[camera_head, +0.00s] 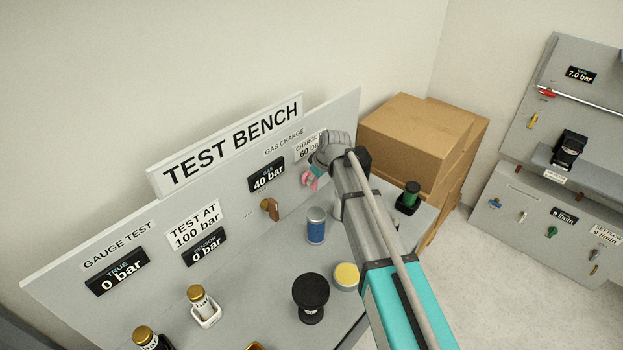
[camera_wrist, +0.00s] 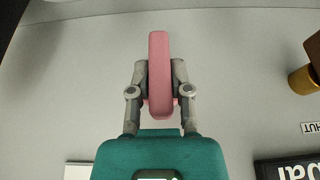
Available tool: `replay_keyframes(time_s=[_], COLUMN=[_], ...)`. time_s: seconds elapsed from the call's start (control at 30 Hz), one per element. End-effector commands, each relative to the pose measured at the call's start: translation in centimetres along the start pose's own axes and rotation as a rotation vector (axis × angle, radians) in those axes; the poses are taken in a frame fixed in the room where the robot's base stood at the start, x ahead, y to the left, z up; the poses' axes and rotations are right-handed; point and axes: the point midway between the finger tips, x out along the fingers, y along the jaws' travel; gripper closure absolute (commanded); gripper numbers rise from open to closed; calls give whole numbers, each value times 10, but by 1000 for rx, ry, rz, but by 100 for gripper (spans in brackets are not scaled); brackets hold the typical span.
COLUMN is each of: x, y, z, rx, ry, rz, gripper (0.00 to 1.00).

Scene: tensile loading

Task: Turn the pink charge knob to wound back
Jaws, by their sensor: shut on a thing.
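The pink charge knob (camera_head: 310,176) is on the upright panel of the test bench (camera_head: 335,110), below the gas charge label that reads 60 bar. My gripper (camera_head: 318,170) is at the knob, and part of it hides the knob in the head view. In the wrist view the pink knob (camera_wrist: 159,75) stands as a long bar between the two fingers of my gripper (camera_wrist: 160,88). The fingers are shut on it from both sides. The knob's pointing marks, if any, cannot be made out.
A brown knob (camera_head: 270,208) and a 40 bar display (camera_head: 267,177) are left of the pink knob. A blue can (camera_head: 316,225), a yellow-topped can (camera_head: 346,276) and a black round piece (camera_head: 311,293) stand on the bench. Cardboard boxes (camera_head: 410,145) stand behind right.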

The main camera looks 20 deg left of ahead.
Motion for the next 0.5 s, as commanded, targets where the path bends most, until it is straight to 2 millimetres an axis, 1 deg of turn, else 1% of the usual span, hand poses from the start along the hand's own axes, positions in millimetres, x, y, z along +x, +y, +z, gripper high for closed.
replay_keyframes(time_s=[0.03, 0.17, 0.2, 0.5], x=[0, 0, 0, 0], y=[4, 4, 3, 1], z=[-2, -1, -1, -1], rx=[3, 3, 2, 1], ry=[5, 4, 4, 2], rz=[9, 8, 7, 4], gripper=[73, 48, 41, 40])
